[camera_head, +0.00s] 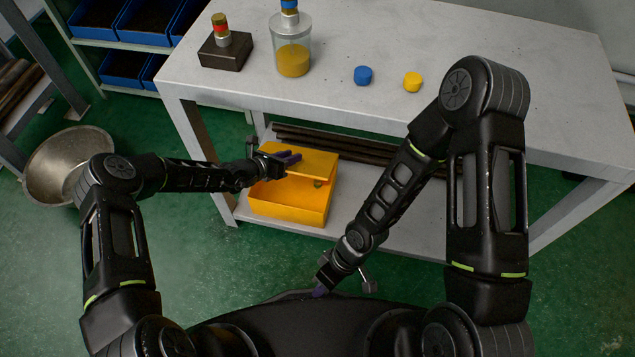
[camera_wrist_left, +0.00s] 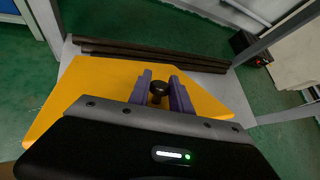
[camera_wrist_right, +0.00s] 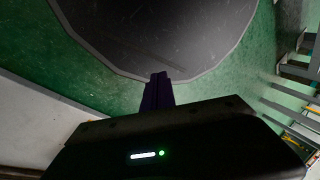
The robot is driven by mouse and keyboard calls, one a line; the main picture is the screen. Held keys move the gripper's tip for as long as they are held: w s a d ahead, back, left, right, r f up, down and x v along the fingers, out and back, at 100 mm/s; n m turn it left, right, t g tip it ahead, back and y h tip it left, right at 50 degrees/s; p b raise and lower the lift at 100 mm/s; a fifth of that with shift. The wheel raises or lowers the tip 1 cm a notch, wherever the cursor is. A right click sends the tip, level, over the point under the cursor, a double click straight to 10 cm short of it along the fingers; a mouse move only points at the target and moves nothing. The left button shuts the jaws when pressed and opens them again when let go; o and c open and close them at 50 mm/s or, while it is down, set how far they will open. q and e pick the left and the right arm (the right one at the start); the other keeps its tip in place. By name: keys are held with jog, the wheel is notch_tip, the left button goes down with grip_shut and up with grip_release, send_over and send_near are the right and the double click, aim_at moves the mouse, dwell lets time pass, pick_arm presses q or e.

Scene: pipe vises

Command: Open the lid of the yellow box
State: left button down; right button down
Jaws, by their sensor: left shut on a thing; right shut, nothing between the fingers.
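The yellow box (camera_head: 288,205) stands on the lower shelf of the table. Its yellow lid (camera_head: 318,162) is raised at an angle above the box, with a gap showing between lid and rim. My left gripper (camera_head: 289,158) is at the lid. In the left wrist view its purple fingers (camera_wrist_left: 158,92) are shut on a black knob (camera_wrist_left: 157,87) on the lid (camera_wrist_left: 95,85). My right gripper (camera_head: 320,291) is shut and empty, low in front of the shelf and apart from the box. Its closed fingers show in the right wrist view (camera_wrist_right: 158,92).
The grey table (camera_head: 480,60) stands above the box, limiting height there. Dark pipes (camera_head: 375,151) lie behind the box. A metal bowl (camera_head: 45,170) is on the floor at left. A jar (camera_head: 291,50), a dark block (camera_head: 225,52), and blue and yellow caps are on the tabletop.

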pick_arm(q)
jog(key=shift+w+r, duration=0.1)
pick_arm(e)
jog(key=w+d+f+n+t+h, duration=0.15)
jog(key=w+d+n+h, duration=0.35)
jog(key=n, duration=0.9)
jog(key=w+a+r+n+t, duration=0.1)
jog(key=w+n+t, duration=0.1)
jog(key=w, duration=0.3)
jog(key=w+a+r+n+t+h, duration=0.1)
jog(key=w+a+r+n+t, duration=0.1)
jog(key=w, duration=0.4)
jog(key=w+a+r+n+t, duration=0.2)
jog(key=w+n+t, duration=0.1)
jog(key=w+n, duration=0.3)
jog(key=shift+a+t+h, duration=0.25)
jog(key=shift+t+h, duration=0.05)
jog(key=shift+t, duration=0.05)
jog(key=x, duration=1)
jog(key=shift+w+d+r, duration=0.2)
jog(key=shift+w+r, duration=0.35)
jog(key=shift+r, duration=0.3)
jog(key=shift+w+d+r, duration=0.2)
jog(key=shift+w+r, duration=0.3)
jog(key=shift+r, duration=0.3)
